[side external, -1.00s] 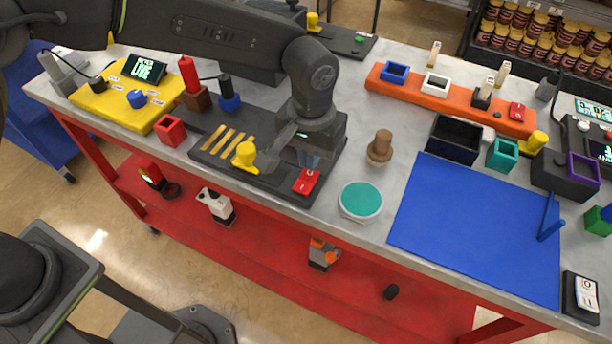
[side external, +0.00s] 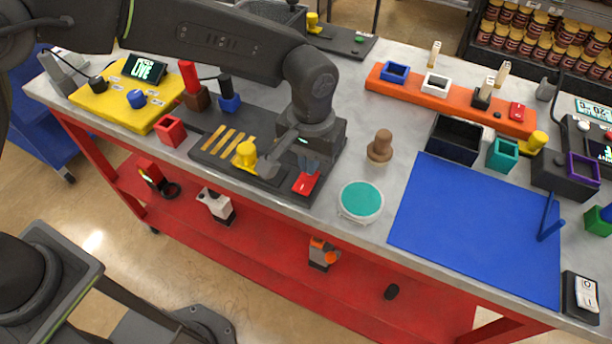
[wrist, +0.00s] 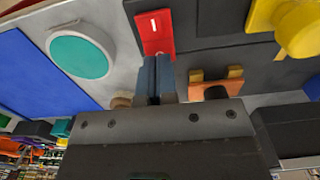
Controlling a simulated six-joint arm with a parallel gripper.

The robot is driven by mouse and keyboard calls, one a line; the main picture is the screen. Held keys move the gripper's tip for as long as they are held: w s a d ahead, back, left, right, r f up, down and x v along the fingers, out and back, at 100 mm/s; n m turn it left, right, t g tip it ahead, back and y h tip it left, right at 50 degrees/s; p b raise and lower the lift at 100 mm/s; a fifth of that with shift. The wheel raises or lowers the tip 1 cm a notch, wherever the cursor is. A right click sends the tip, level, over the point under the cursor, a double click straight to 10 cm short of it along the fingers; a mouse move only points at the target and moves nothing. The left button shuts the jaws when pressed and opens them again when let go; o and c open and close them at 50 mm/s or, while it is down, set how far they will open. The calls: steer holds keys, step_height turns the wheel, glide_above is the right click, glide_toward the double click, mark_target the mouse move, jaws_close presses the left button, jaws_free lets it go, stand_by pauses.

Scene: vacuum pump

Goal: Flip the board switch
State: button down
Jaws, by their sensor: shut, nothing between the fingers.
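The red rocker switch (side external: 304,184) sits at the right end of the dark board (side external: 283,192). In the wrist view the switch (wrist: 155,30) shows a white bar mark on its far end. My gripper (side external: 311,171) is shut and empty, pointing down over the switch's back part in the side view. In the wrist view my fingertips (wrist: 155,58) overlap the near end of the switch and hide it. I cannot tell whether they touch it.
A yellow knob (side external: 245,155) stands on the same board, left of the switch. A round teal-topped dish (side external: 361,199) and a brown wooden peg (side external: 380,147) stand to the right. A blue mat (side external: 470,235) lies farther right.

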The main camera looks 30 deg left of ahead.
steer(key=shift+f, duration=0.8)
steer(key=shift+r, duration=0.1)
steer(key=shift+r, duration=3.5)
